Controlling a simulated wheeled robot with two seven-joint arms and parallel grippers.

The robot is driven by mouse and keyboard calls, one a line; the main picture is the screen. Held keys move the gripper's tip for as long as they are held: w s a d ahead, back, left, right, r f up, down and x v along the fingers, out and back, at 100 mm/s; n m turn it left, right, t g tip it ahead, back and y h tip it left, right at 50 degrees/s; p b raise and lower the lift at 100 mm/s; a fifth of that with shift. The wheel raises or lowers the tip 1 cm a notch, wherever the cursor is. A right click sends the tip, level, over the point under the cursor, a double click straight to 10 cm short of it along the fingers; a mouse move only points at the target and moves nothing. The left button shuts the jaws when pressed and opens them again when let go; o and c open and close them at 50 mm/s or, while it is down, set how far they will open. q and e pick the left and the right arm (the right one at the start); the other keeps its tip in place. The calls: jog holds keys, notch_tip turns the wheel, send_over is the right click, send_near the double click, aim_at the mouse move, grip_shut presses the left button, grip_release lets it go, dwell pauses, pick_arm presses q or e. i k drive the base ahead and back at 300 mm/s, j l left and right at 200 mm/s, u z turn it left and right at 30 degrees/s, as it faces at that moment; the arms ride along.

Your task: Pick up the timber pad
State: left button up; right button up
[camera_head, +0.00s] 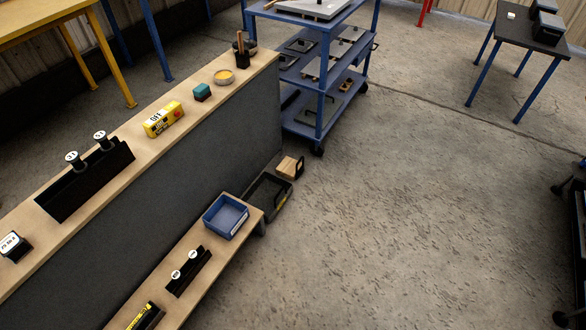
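A small light-brown wooden block (288,166), which looks like the timber pad, is low near the floor beyond the end of the long bench. A dark piece stands against its right side. It is at the far end of a black open tray (270,200); I cannot tell whether it lies in the tray or beside it. Neither of my grippers is in view.
A long wood-topped bench (215,103) and a lower shelf (180,305) run along the left. The shelf carries a blue bin (210,232). A blue cart (320,128) stands behind the block. The concrete floor (410,220) to the right is clear.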

aim_at(289, 167)
jog(key=i+u, duration=0.1)
jog(key=u, duration=0.45)
jog(key=i+l+u, duration=0.4)
jog(key=l, duration=0.3)
jog(key=i+l+u, duration=0.4)
jog(key=l, duration=0.35)
